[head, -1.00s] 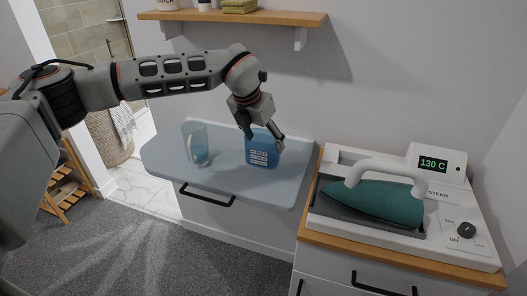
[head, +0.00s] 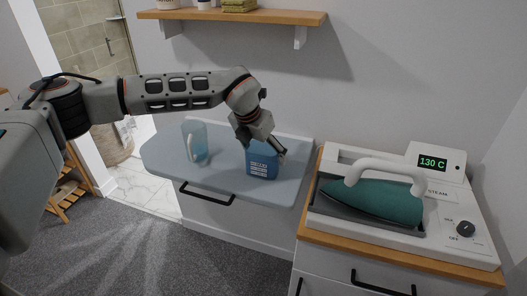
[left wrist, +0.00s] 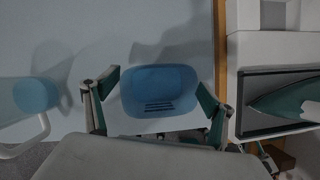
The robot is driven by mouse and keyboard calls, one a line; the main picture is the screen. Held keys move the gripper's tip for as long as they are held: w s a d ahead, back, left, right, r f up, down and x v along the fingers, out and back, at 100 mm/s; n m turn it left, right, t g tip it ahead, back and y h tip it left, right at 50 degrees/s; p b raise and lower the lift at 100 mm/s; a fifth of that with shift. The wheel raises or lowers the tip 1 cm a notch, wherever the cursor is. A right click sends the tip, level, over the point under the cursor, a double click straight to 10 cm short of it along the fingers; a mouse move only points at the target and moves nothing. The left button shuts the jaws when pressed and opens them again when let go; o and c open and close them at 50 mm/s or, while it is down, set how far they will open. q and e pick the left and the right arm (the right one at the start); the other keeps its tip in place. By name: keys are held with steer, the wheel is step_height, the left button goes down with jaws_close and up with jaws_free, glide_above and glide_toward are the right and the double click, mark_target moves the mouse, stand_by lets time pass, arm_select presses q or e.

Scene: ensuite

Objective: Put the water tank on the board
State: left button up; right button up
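The water tank (head: 262,164) is a blue, upright container with white markings on its front. It is over the right part of the pale blue-grey board (head: 165,158); its bottom appears at the board's surface, though I cannot tell for certain whether it touches. My left gripper (head: 264,146) comes down over the tank with a finger on either side. In the left wrist view the blue top of the tank (left wrist: 160,90) lies between the fingertips, which appear to hold its sides.
A clear jug with a handle and blue tint (head: 195,143) stands on the board left of the tank. Right of the board, a white steam station (head: 455,205) with a green iron (head: 375,202) sits on a wood-topped cabinet. A wall shelf (head: 235,15) hangs above.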

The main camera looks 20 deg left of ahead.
arm_select(q)
steer(key=shift+s+a+r, duration=0.1)
steer(key=shift+r, duration=0.55)
steer(key=b+v, duration=0.1)
steer(key=v, duration=1)
